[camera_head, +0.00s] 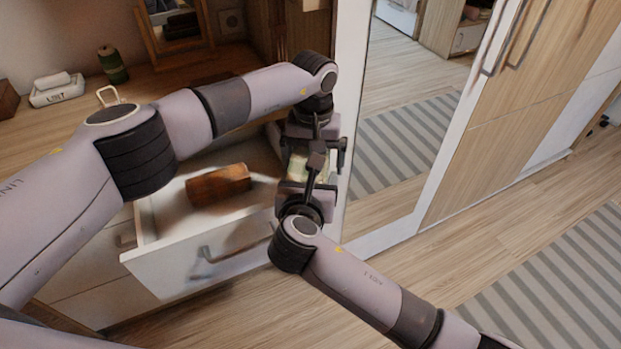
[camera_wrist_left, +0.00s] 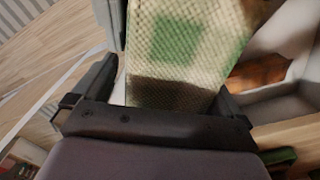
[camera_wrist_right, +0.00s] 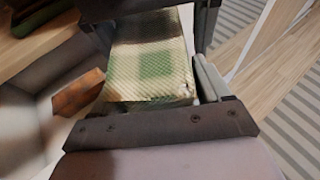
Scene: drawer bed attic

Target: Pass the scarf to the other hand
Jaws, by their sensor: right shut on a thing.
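The scarf, a green and cream checked cloth (camera_head: 298,167), is between my two grippers, above the right side of the open drawer. My right gripper (camera_head: 312,180) comes from below and is shut on the scarf, which also fills the middle of the right wrist view (camera_wrist_right: 150,65). My left gripper (camera_head: 318,130) comes from above and faces the right one closely. In the left wrist view its fingers stand apart on either side of the scarf (camera_wrist_left: 185,45). The arms hide much of the scarf in the head view.
The white drawer (camera_head: 160,270) is pulled out below my left arm, with a brown box-like item (camera_head: 218,184) inside. A tall mirror (camera_head: 400,120) stands close to the right of the grippers. The dresser top holds a green spool (camera_head: 112,65) and a white holder (camera_head: 57,92).

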